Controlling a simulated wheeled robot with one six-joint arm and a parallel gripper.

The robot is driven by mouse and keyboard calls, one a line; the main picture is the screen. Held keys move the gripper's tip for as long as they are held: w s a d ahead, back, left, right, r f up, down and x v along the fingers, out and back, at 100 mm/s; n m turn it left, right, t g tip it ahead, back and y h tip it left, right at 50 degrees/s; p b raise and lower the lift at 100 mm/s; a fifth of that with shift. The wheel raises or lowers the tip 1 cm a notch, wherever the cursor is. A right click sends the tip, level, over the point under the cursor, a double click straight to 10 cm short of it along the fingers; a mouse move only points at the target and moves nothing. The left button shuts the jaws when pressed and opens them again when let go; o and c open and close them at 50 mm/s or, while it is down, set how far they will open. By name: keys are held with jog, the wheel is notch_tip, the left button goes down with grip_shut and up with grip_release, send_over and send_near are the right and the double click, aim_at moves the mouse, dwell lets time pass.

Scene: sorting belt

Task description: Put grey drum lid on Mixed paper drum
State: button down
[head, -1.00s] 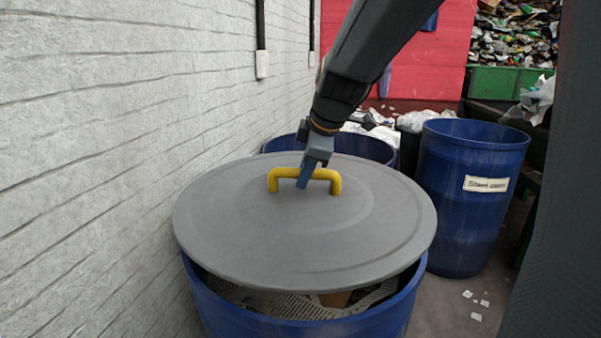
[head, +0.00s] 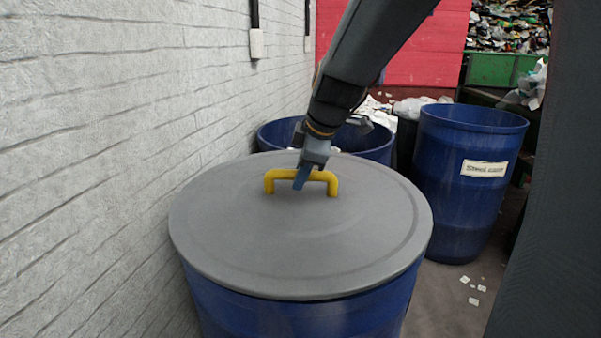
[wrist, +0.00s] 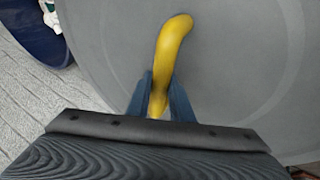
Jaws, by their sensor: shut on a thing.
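The grey drum lid (head: 300,240) is a wide round disc with a yellow handle (head: 330,184) at its middle. It lies over the mouth of a blue drum (head: 300,315) in the foreground, and no gap shows along the near rim. The drum's label is not in view. My gripper (head: 302,178) is shut on the yellow handle from above. In the wrist view my two blue fingers flank the handle (wrist: 170,55), with the lid (wrist: 235,60) filling most of the picture.
A second blue drum (head: 275,133) stands open behind the lid. Another blue drum (head: 455,205) with a "Steel cans" label (head: 484,168) stands to the right. A white brick wall (head: 100,130) runs close on the left. Paper scraps (head: 473,290) lie on the floor at right.

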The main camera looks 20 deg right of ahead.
jog(key=shift+w+f+b, duration=0.1)
jog(key=shift+f+b, duration=0.25)
jog(key=shift+b, duration=0.1)
dwell(0.5)
jog(key=c, duration=1.5)
grip_release()
jog(key=shift+c, duration=0.2)
jog(key=shift+o, duration=0.3)
jog(key=shift+f, duration=0.15)
